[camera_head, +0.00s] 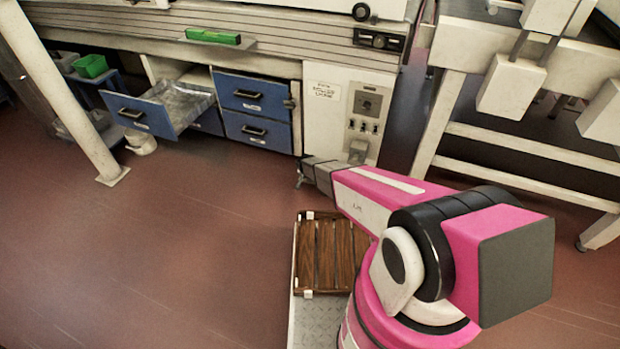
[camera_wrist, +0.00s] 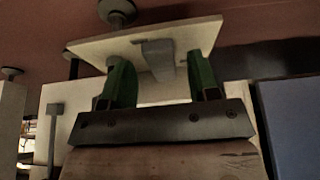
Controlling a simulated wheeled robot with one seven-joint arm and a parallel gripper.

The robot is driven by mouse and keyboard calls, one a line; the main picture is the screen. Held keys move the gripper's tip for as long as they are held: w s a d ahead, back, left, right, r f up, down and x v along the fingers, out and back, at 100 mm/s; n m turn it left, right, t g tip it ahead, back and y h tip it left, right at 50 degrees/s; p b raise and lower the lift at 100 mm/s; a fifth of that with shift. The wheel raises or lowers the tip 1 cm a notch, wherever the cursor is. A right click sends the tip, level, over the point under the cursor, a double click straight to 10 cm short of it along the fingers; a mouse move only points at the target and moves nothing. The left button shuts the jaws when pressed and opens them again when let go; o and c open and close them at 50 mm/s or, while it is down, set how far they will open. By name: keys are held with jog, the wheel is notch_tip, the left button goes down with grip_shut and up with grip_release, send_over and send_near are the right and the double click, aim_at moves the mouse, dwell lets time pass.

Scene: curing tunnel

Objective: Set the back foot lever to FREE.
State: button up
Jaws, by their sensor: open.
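My gripper (camera_head: 303,172) is low in front of the white control cabinet (camera_head: 325,115) in the head view. In the wrist view its two green fingers (camera_wrist: 160,78) stand apart with a gap between them. A pale plate (camera_wrist: 95,50) lies beyond the fingers, with a grey block-like piece (camera_wrist: 158,58) on it, seen in the gap. A second grey upright piece with a wider end (camera_wrist: 55,110) shows at the left. I cannot tell which grey piece is the back foot lever, or whether the fingers touch anything. No FREE mark is readable.
An open blue drawer (camera_head: 140,112) juts out at the left, near a slanted white post (camera_head: 60,85). A slatted wooden tray (camera_head: 330,255) lies beside my arm. A white frame (camera_head: 520,145) stands at the right. The red floor (camera_head: 170,250) at the left is clear.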

jog(key=v, duration=1)
jog(key=shift+r, duration=0.1)
